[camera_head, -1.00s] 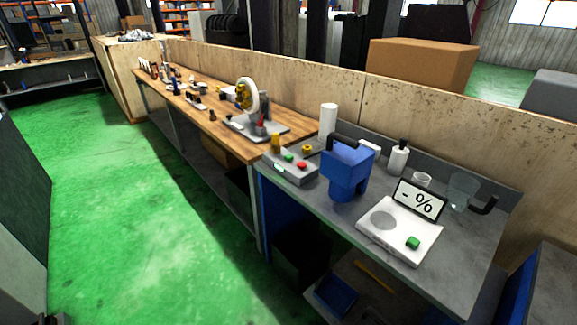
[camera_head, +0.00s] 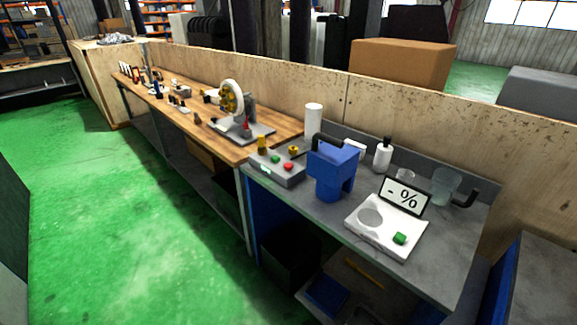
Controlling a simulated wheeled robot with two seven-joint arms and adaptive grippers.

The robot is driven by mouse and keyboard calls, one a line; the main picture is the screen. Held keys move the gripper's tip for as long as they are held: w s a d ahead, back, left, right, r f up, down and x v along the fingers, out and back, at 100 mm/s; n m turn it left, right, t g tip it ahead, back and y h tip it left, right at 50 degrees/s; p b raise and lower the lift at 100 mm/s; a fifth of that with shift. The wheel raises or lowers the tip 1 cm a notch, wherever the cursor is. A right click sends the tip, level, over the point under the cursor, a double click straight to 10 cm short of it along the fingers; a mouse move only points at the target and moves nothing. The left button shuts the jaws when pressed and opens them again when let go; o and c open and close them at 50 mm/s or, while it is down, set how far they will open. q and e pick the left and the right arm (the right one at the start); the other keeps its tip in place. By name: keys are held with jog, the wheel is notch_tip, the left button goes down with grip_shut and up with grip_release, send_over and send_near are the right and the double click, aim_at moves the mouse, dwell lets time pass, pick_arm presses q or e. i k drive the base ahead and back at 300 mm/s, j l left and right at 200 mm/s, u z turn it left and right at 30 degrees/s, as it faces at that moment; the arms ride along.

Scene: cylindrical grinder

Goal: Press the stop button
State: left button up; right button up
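A grey control box (camera_head: 262,171) sits at the left end of the grey bench, close to the wooden bench. On its top are a red button (camera_head: 288,167) and a green button (camera_head: 275,159). A yellow knob (camera_head: 293,150) and a yellow upright piece (camera_head: 261,143) stand behind the buttons. I cannot read any label that says which one is the stop button. The grinder (camera_head: 238,112), with a pale wheel and a red part, stands on the wooden bench to the left. Neither of my grippers is clearly visible in the head view.
A blue jug-like device (camera_head: 332,173) stands just right of the control box. A white bottle (camera_head: 383,155) and clear beakers stand behind. Green floor (camera_head: 140,230) is open at left.

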aim_at(287, 166)
jog(key=i+j+z, duration=0.45)
jog(key=j, duration=0.25)
jog(key=i+j+z, duration=0.1)
jog(key=j+z, duration=0.15)
jog(key=i+j+z, duration=0.2)
jog(key=j, duration=0.35)
jog(key=k+l, duration=0.05)
jog(key=k, duration=0.05)
